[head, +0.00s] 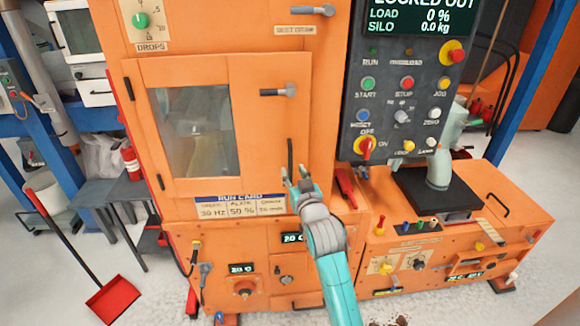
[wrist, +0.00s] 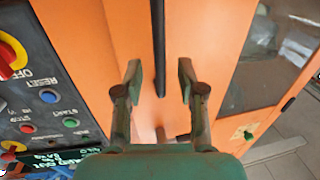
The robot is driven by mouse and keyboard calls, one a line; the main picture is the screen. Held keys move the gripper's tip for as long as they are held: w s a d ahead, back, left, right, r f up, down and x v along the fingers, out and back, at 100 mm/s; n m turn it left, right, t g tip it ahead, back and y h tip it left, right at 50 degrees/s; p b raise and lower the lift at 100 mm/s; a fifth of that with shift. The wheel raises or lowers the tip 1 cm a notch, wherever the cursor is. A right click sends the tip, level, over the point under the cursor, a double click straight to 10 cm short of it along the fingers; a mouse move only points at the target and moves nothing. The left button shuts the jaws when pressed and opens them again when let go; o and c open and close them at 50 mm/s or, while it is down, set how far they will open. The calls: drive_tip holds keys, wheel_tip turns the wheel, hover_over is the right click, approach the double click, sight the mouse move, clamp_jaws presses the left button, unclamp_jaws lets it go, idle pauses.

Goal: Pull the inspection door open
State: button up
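The inspection door (head: 247,140) is an orange panel with a window (head: 195,130) on the front of the orange machine. It looks closed. Its black upright bar handle (head: 290,155) is near the right edge, and a grey latch lever (head: 280,91) lies horizontal above it. My gripper (head: 296,178) is at the lower end of the handle in the head view. In the wrist view my gripper (wrist: 160,78) is open, its fingers on either side of the handle (wrist: 158,40). I cannot tell how deep the handle sits between them.
A control panel (head: 402,85) reading "LOCKED OUT" is right of the door. Below it, a ledge (head: 500,205) sticks out with a scale-like black stand (head: 435,198). A red dustpan (head: 113,299) and a grey table (head: 98,190) are at the left. Floor shows at the lower left.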

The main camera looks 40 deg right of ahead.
sight(291, 167)
drive_tip(key=shift+x, duration=2.05)
clamp_jaws()
